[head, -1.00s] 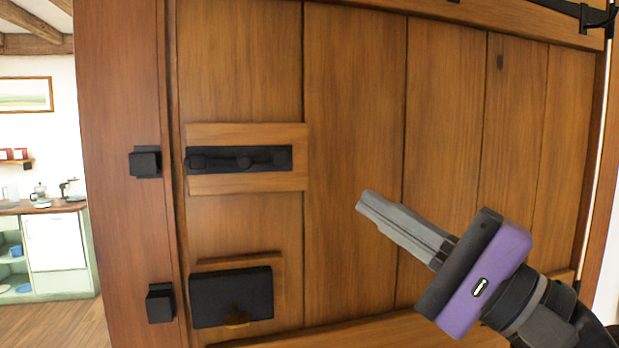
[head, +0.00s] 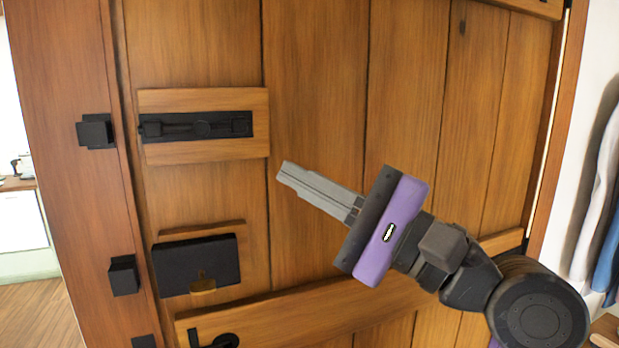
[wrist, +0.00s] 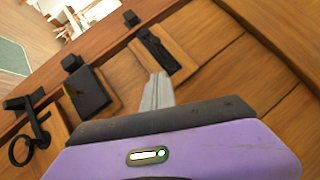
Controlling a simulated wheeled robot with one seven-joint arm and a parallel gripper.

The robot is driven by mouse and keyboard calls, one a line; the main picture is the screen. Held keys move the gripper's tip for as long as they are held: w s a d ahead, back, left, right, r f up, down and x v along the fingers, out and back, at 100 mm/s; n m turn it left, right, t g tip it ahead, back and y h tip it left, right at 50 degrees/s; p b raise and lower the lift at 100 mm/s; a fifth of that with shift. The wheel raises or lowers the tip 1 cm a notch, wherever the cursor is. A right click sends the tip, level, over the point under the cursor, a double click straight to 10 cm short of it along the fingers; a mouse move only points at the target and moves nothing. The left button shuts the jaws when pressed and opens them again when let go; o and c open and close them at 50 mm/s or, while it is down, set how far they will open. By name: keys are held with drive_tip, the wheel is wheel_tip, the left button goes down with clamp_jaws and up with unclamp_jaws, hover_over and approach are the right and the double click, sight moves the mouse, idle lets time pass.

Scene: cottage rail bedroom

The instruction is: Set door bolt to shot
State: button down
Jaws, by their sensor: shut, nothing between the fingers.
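The door bolt (head: 197,126) is a black sliding bolt on a wooden backing board at the left side of the plank door. Its rod lies level, with a small knob (head: 203,129) near the middle. A black keeper (head: 96,131) sits on the door post to its left, and a gap shows between the bolt plate and the keeper. My gripper (head: 284,172) is shut and empty, to the right of and a little below the bolt, apart from it. In the wrist view the bolt (wrist: 157,48) shows just beyond the fingertips (wrist: 158,76).
A black lock box (head: 196,266) with a brass piece is below the bolt, with another keeper (head: 124,276) on the post. A black handle (head: 215,340) is lower still. Clothes (head: 602,190) hang at the right. The door face around my gripper is bare.

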drive_tip(key=p, duration=0.1)
approach(224, 143)
wheel_tip(224, 143, up, 2)
drive_tip(key=a, duration=0.1)
drive_tip(key=shift+s+a+r+p, duration=0.1)
drive_tip(key=shift+a+r+p, duration=0.15)
drive_tip(key=shift+a, duration=0.5)
drive_tip(key=shift+w+a+r+p, duration=0.15)
drive_tip(key=shift+a+r, duration=0.25)
drive_tip(key=shift+a, duration=0.3)
drive_tip(key=shift+s+a+r+p, duration=0.2)
drive_tip(key=shift+a+r, duration=0.1)
drive_tip(key=shift+a, duration=0.45)
drive_tip(key=a+p, duration=0.2)
drive_tip(key=s+a+p, duration=0.1)
drive_tip(key=a+p, duration=0.1)
drive_tip(key=shift+s+a, duration=0.2)
drive_tip(key=shift+a, duration=0.25)
